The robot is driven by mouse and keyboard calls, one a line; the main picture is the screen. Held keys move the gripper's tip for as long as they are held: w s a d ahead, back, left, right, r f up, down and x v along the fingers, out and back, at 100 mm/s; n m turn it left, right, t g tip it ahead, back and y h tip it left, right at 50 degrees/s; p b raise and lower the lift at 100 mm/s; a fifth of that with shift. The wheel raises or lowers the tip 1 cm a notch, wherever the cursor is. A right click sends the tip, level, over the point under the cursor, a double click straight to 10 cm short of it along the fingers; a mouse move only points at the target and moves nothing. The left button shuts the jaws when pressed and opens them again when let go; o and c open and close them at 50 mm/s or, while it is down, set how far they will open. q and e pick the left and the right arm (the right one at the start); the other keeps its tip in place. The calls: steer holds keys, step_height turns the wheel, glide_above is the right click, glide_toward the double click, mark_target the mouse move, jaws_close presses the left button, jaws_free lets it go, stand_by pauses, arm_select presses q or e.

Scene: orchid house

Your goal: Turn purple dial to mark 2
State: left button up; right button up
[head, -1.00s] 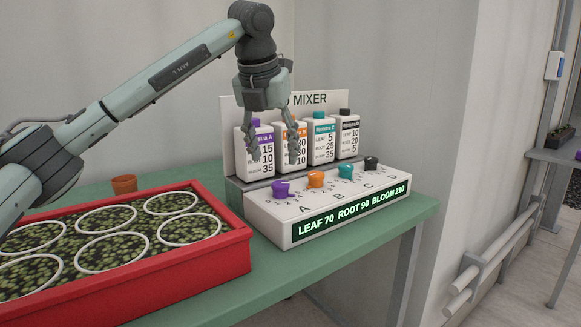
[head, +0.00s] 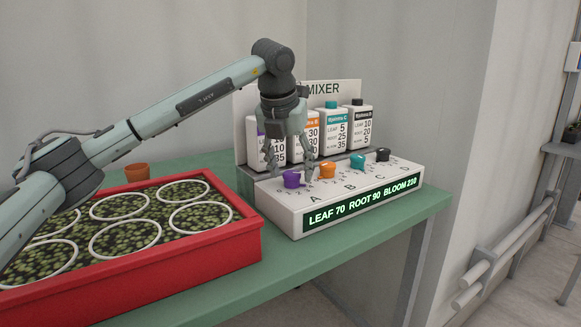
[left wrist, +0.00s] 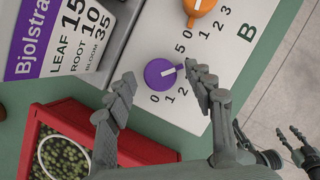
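The purple dial (head: 291,179) is the leftmost knob on the white mixer box (head: 345,205), by letter A. It also shows in the left wrist view (left wrist: 160,75). In the left wrist view (left wrist: 162,84) gaps show between dial and fingers, the right finger being nearer. A dark gripper (left wrist: 290,135), seemingly my right one, shows at the lower right.
Orange (head: 327,170), teal (head: 357,161) and black (head: 383,154) dials stand to the right in a row. Labelled bottles (head: 333,132) stand behind. A red tray (head: 200,245) is at left on the green table (head: 310,270).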

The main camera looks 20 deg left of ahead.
arm_select(q)
steer(key=c, duration=1)
steer(key=shift+r, duration=0.1)
steer(key=shift+m, duration=0.4)
steer(key=shift+a+m+h+p, duration=0.1)
steer(key=shift+m+h+p, duration=0.3)
steer(key=shift+m, duration=0.2)
steer(key=shift+a+r+m+h+p, duration=0.1)
steer(key=shift+m+h+p, duration=0.25)
steer(key=shift+m, duration=0.55)
steer(key=m+h+p, duration=0.1)
steer(key=m+p, duration=0.1)
steer(key=m, duration=0.1)
steer(key=m+g+h+p, duration=0.1)
steer(key=m+p, duration=0.1)
steer(key=m, duration=0.1)
steer(key=shift+w+a+g, duration=0.15)
steer(key=shift+w+g, duration=0.05)
steer(key=shift+g, duration=0.1)
steer(key=shift+m+g+h+p, duration=0.3)
steer(key=shift+m+p, duration=0.3)
steer(key=shift+m, duration=0.5)
steer(key=shift+w+m, duration=0.1)
steer(key=shift+m, duration=0.3)
arm_select(e)
steer(key=s+f+g, duration=0.1)
steer(key=s+f, duration=0.2)
steer(key=f, duration=1.4)
steer(key=shift+d+f+y, duration=0.2)
steer(key=shift+d+y, duration=0.1)
